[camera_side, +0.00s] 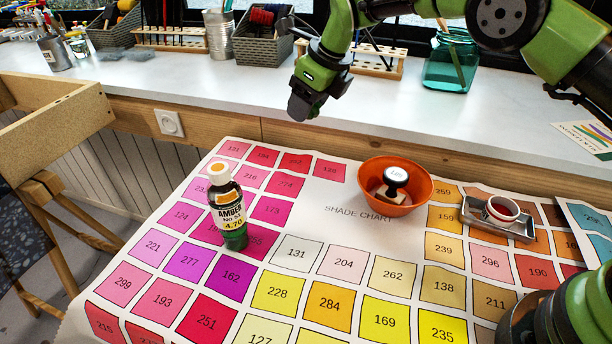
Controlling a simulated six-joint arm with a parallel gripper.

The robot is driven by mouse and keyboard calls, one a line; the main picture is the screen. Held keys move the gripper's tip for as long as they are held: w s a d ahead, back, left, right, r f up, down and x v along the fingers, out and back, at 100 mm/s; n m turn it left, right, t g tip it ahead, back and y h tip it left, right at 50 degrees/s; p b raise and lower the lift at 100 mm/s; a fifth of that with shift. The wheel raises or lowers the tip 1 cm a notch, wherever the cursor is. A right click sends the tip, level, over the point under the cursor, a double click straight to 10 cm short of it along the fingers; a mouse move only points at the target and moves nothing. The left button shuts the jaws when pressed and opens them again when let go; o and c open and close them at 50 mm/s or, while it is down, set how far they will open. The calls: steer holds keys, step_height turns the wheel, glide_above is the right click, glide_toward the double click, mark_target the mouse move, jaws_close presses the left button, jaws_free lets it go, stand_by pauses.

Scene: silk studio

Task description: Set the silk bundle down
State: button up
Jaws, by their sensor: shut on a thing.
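My gripper (303,106), green with dark fingers, hangs in the air above the front edge of the white counter, behind the shade chart. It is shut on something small. The fingers hide most of what they hold, so I cannot make out its shape or colour. No silk bundle stands out anywhere else in view. The shade chart (335,227), a sheet of numbered colour squares, covers the lower table. An orange bowl (413,171) sits on its back part with a stamp (395,182) in it.
An amber-labelled bottle (227,208) stands upright on the chart's left side. A metal tray (478,213) with a small red-and-white cup (500,210) lies at the right. Brush racks, baskets and a teal jar (452,62) line the counter's back. The chart's middle is clear.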

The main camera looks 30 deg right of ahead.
mark_target(304, 176)
step_height(304, 176, down, 15)
steer(key=shift+d+r, duration=0.1)
steer(key=shift+d, duration=0.05)
stand_by(0.4)
steer(key=o, duration=1)
steer(key=shift+s+d+r, duration=0.1)
steer(key=shift+s+r, duration=0.05)
steer(key=shift+r, duration=0.35)
steer(key=v, duration=1.1)
steer(key=shift+r, duration=0.1)
